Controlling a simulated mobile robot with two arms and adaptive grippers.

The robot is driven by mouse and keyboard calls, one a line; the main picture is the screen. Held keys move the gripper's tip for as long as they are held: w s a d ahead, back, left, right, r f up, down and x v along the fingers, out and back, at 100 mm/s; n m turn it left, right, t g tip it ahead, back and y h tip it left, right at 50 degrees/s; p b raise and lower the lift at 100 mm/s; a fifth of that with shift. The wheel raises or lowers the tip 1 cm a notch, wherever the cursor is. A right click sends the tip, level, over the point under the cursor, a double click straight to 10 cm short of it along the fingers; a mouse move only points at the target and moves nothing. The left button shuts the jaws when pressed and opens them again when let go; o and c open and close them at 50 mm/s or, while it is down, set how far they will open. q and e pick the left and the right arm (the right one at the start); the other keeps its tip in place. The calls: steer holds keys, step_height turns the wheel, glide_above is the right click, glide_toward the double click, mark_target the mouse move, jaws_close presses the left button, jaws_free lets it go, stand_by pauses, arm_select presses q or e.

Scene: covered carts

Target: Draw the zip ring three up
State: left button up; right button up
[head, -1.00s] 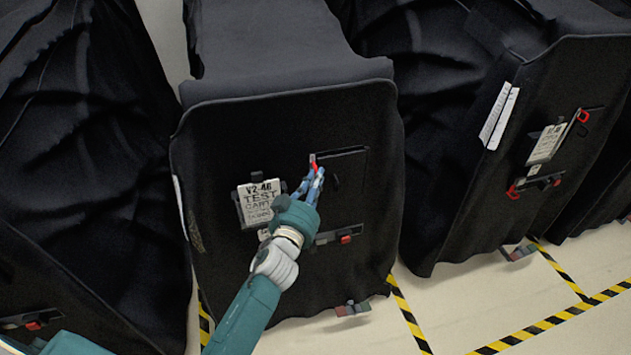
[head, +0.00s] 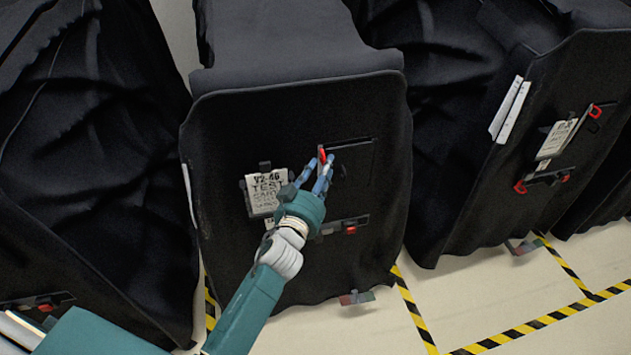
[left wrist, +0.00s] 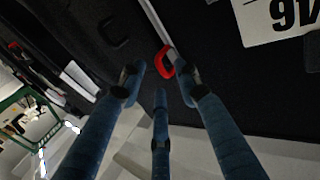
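A small red ring (head: 322,155) sits at the upper left corner of a slot-like zip line on the black cover (head: 235,120) of the middle cart. My left gripper (head: 324,168) is at the ring, its blue fingers pointing up at it. In the left wrist view the red ring (left wrist: 165,62) hangs between the spread fingertips (left wrist: 158,75), nearer the right finger and with a gap to the left one. The fingers do not look closed on it. My right gripper is not in view.
Another covered cart (head: 505,165) stands to the right with red-ended fittings, and a dark covered cart (head: 95,150) stands to the left. A dark strip with a red piece (head: 350,229) lies below the ring. Yellow-black tape (head: 530,327) marks the pale floor.

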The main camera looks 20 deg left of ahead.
arm_select(q)
steer(key=s, duration=1.1)
steer(key=s+d+f+g+b, duration=0.1)
steer(key=s+f+g, duration=0.25)
steer(key=f, duration=0.95)
steer(key=s+f+m+g, duration=0.15)
steer(key=s+f, duration=0.35)
steer(key=f, duration=0.7)
steer(key=s+d+f+g+b, duration=0.1)
steer(key=s+f+g, duration=0.25)
steer(key=f, duration=0.95)
steer(key=s+a+f+g, duration=0.1)
steer(key=s+f+g, duration=0.1)
steer(key=s+f, duration=0.5)
steer(key=s+a+f+g+b, duration=0.1)
steer(key=s+f, duration=0.7)
steer(key=s, duration=0.8)
steer(key=s+a+f+g+b, duration=0.1)
steer(key=s+a+f+g, duration=0.2)
steer(key=s+f+g, duration=0.2)
steer(key=s+f+m, duration=0.1)
steer(key=s+f, duration=0.2)
steer(key=s, duration=0.3)
steer(key=shift+s+a, duration=0.25)
steer(key=shift+s, duration=0.15)
steer(key=shift+g, duration=0.25)
